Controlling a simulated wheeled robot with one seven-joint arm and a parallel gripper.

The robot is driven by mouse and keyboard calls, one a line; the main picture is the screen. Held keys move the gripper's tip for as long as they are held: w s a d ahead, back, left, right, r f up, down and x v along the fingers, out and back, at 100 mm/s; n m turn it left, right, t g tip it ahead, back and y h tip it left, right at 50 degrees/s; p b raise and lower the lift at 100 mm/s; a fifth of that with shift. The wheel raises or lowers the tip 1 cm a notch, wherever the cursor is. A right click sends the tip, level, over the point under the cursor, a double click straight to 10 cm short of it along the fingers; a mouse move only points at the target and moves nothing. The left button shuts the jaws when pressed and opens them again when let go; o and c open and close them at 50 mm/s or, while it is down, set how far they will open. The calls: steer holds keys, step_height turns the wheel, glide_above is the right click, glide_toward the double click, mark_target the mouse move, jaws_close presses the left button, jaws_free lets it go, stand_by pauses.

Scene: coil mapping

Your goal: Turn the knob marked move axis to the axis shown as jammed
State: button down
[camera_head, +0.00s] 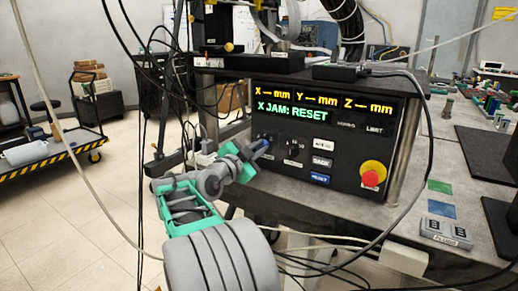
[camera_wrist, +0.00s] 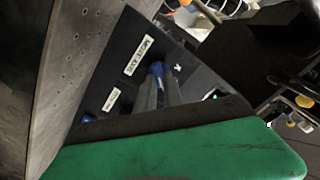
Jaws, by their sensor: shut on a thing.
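The black control box (camera_head: 340,150) has a display (camera_head: 322,103) with yellow X, Y and Z readouts, each showing a dash and mm. Below them, green text reads "X JAM: RESET". In the wrist view, a label reading MOVE AXIS (camera_wrist: 138,55) sits beside a small blue knob (camera_wrist: 156,68). My gripper (camera_wrist: 160,88) is shut on this knob, with its grey fingers on either side. A small white mark (camera_wrist: 178,68) shows near the fingertips. In the head view, my gripper (camera_head: 256,150) reaches the panel's left side and covers most of the knob.
Right of the gripper on the panel are a switch (camera_head: 294,146), a blue button (camera_head: 320,179) and a red emergency stop (camera_head: 372,176) on yellow. A button box (camera_head: 446,232) lies on the bench.

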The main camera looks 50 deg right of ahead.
steer(key=n+p, duration=0.1)
steer(key=n, duration=0.3)
steer(key=shift+w+r+n, duration=0.1)
steer(key=shift+w+n, duration=0.05)
steer(key=shift+n, duration=0.15)
steer(key=shift+w+n+p, duration=0.2)
steer(key=shift+n+p, duration=1.8)
steer(key=shift+n, duration=1.15)
steer(key=shift+w+n+p, duration=0.15)
steer(key=shift+n+p, duration=1.8)
steer(key=shift+n, duration=1.2)
steer(key=shift+f, duration=0.2)
steer(key=c, duration=1.5)
jaws_free()
steer(key=shift+o, duration=0.2)
